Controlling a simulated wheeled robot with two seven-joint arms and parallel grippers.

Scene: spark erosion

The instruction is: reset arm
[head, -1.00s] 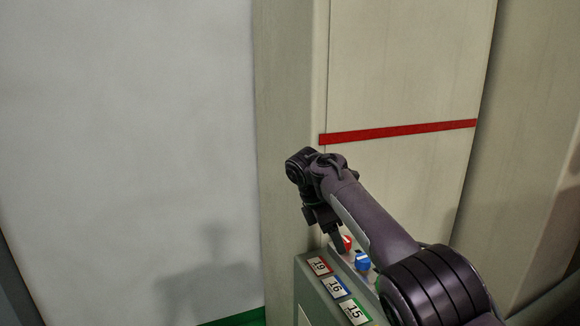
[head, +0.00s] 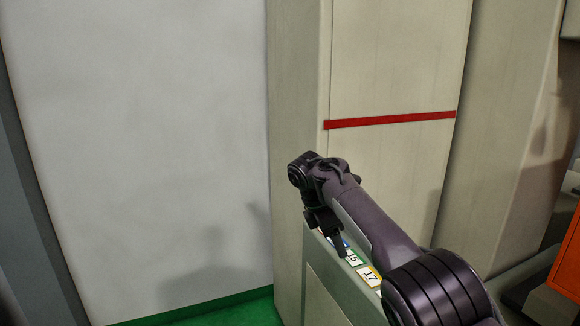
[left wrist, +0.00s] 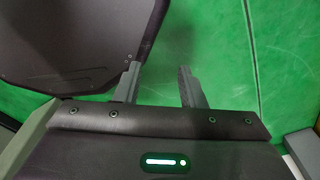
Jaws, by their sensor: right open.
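My right arm reaches in from the lower right in the head view. Its gripper (head: 333,232) points down over the top of a grey-green console, beside number labels. The fingers are small and dark there, and nothing shows between them. My left gripper (left wrist: 158,88) shows only in the left wrist view. Its two grey fingers stand apart with green floor between them, and it is empty.
The console (head: 318,262) carries a label 15 (head: 352,258) and a label 17 (head: 369,275). A tall beige cabinet (head: 390,70) with a red stripe (head: 390,120) stands behind. An orange object (head: 568,262) is at the right edge. Green floor (head: 235,312) shows at the lower left.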

